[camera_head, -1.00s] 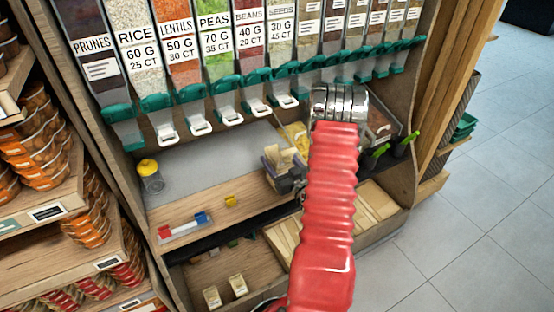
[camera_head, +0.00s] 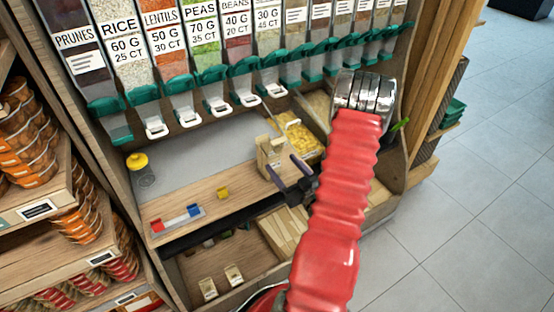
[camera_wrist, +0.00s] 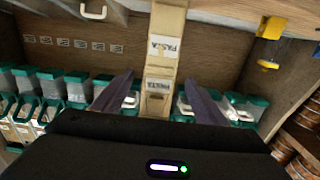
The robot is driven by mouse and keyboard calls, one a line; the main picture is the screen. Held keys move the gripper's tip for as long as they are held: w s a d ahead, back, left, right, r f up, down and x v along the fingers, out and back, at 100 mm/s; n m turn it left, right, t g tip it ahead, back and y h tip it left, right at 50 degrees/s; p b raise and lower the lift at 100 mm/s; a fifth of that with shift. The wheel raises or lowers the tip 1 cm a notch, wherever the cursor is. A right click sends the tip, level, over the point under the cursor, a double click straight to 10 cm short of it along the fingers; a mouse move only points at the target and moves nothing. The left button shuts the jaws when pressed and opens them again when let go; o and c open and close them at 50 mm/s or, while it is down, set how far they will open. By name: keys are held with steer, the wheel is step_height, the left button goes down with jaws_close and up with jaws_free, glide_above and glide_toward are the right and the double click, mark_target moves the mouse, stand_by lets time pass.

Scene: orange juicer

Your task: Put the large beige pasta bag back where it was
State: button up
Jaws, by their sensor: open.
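A tall, narrow beige pasta bag (camera_head: 268,154) stands upright on the wooden counter (camera_head: 205,203), left of the yellow pasta bin (camera_head: 303,138). In the wrist view the bag (camera_wrist: 163,22) shows a PASTA label and a second label below it. My gripper (camera_head: 284,170) is open on the near side of the bag. In the wrist view its two dark fingers (camera_wrist: 159,79) point toward the bag, one to each side, with gaps between. I cannot tell how far the tips are from it. The bag's back is hidden.
Dispensers with green spouts (camera_head: 185,110) hang above the counter. Small beige packs (camera_head: 208,288) sit on the lower shelf.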

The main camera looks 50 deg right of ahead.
steer(key=shift+s+a, duration=0.25)
steer(key=shift+s, duration=0.4)
stand_by(0.4)
steer(key=s+f+m+g+y, duration=0.1)
steer(key=s+f+g, duration=0.35)
steer(key=f, duration=0.25)
steer(key=s+f+m+g+y, duration=0.1)
steer(key=s+f+g, duration=0.2)
steer(key=f+g, duration=0.35)
steer(key=s+a+r+n+y, duration=0.1)
steer(key=a+r+n+y, duration=0.2)
steer(key=a+r, duration=3.5)
steer(key=n, duration=0.2)
steer(key=shift+a+n+g+y, duration=0.2)
steer(key=shift+n+g+y, duration=0.1)
